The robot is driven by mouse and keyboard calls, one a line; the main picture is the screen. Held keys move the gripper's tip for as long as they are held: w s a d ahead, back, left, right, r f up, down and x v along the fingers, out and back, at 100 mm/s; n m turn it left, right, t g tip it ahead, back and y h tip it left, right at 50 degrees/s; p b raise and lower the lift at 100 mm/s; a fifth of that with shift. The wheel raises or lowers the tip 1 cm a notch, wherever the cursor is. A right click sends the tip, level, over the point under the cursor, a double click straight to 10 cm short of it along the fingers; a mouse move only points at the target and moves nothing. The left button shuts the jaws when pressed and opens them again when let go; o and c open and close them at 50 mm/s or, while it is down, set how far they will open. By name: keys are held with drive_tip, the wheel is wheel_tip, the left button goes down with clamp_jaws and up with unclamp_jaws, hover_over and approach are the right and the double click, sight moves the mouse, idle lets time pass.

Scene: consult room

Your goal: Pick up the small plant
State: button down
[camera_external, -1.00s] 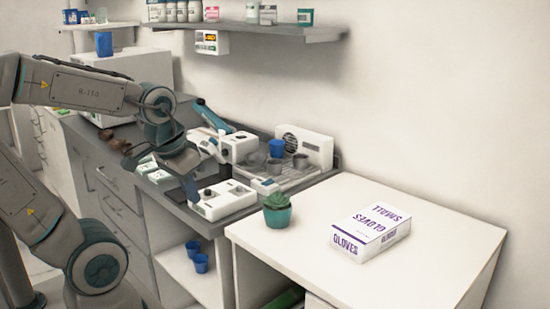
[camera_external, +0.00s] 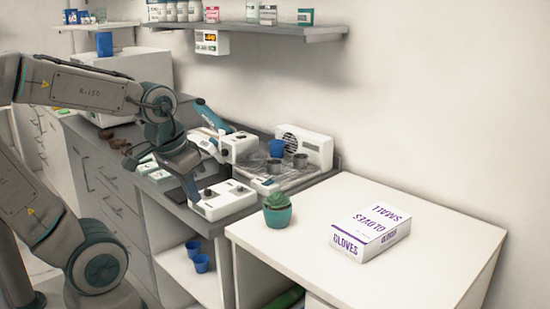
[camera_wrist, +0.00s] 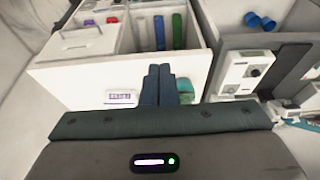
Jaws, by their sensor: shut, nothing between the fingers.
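The small plant (camera_external: 277,210) is a green succulent in a teal pot. It stands upright near the left edge of the white table (camera_external: 330,285). My gripper (camera_external: 193,200) is to the left of the plant, apart from it, by the counter with the instruments. In the wrist view my gripper's fingers (camera_wrist: 158,72) are together with nothing between them. The plant's teal pot (camera_wrist: 184,85) shows just right of the fingers in that view, partly hidden by them and the gripper body.
A white gloves box (camera_external: 370,234) lies on the table right of the plant. A white control box (camera_external: 226,200) and a tray with cups (camera_external: 285,178) are on the counter. A shelf (camera_external: 250,30) with jars hangs above. The table's front is clear.

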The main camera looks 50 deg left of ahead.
unclamp_jaws()
idle(0.3)
drive_tip(key=w+a+r+n+g+b, duration=0.15)
drive_tip(key=w+n, duration=0.25)
drive_tip(key=w, duration=0.4)
drive_tip(key=w+a+r+n+b, duration=0.1)
drive_tip(key=w+n+b, duration=0.1)
drive_tip(key=w+n, duration=0.4)
drive_tip(key=n+g+h+b, duration=0.2)
drive_tip(key=n+b, duration=0.1)
drive_tip(key=n, duration=0.5)
approach(277, 205)
drive_tip(key=w+a, duration=0.1)
drive_tip(key=w+a+r, duration=0.1)
drive_tip(key=w+a, duration=0.1)
drive_tip(key=shift+a, duration=0.3)
drive_tip(key=f, duration=0.2)
drive_tip(key=d+f, duration=0.1)
drive_tip(key=f, duration=0.4)
drive_tip(key=shift+d+f, duration=0.15)
drive_tip(key=shift+f, duration=0.2)
drive_tip(key=shift+s+d+f+p, duration=0.15)
drive_tip(key=shift+d+f, duration=0.2)
drive_tip(key=shift+f, duration=0.95)
drive_tip(key=shift+w+d+f+p, duration=0.15)
drive_tip(key=shift+d+f, duration=0.2)
drive_tip(key=shift+f, duration=0.95)
